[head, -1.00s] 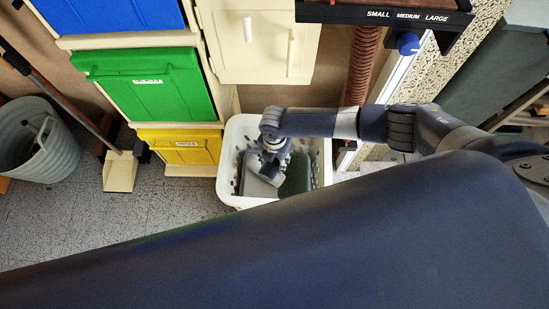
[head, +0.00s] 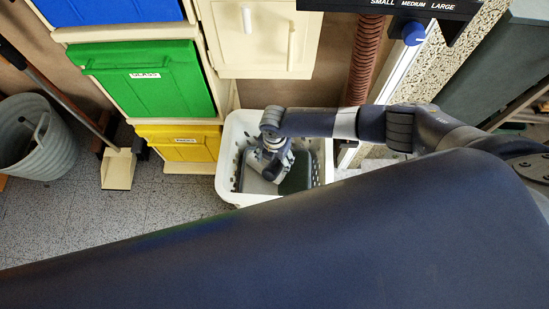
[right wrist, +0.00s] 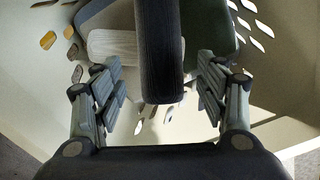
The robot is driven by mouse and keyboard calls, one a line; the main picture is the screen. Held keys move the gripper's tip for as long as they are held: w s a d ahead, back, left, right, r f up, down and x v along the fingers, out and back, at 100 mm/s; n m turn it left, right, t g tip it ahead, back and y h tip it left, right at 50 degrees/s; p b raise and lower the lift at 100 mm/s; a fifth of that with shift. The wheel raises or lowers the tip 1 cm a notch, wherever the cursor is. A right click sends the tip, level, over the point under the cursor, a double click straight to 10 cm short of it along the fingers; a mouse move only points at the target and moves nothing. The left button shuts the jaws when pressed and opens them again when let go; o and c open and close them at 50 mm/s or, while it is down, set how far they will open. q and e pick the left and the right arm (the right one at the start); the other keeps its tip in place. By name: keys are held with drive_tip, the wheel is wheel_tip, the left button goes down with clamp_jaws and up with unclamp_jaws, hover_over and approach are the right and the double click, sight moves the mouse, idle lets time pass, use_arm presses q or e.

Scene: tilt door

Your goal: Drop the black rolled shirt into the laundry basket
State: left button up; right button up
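The laundry basket (head: 228,192) is a white bin with holes in its walls, standing on the floor at the middle of the head view. My right gripper (head: 272,168) is down inside its opening. In the right wrist view the black rolled shirt (right wrist: 160,50) is a dark ribbed roll lying lengthwise between the spread fingers of my right gripper (right wrist: 162,88). Gaps show on both sides of the roll, so the fingers look open. I cannot make out the black roll in the head view. My left gripper is not in view.
A whitish roll (right wrist: 110,46) and a dark green piece (head: 298,176) lie in the basket. Blue, green (head: 150,85) and yellow bins (head: 182,146) stand behind left. A grey bucket (head: 38,140) and dustpan (head: 118,168) are farther left. A brown hose (head: 364,60) hangs behind right.

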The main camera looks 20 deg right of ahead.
wheel_tip(320, 180, up, 12)
idle(0.7)
idle(0.6)
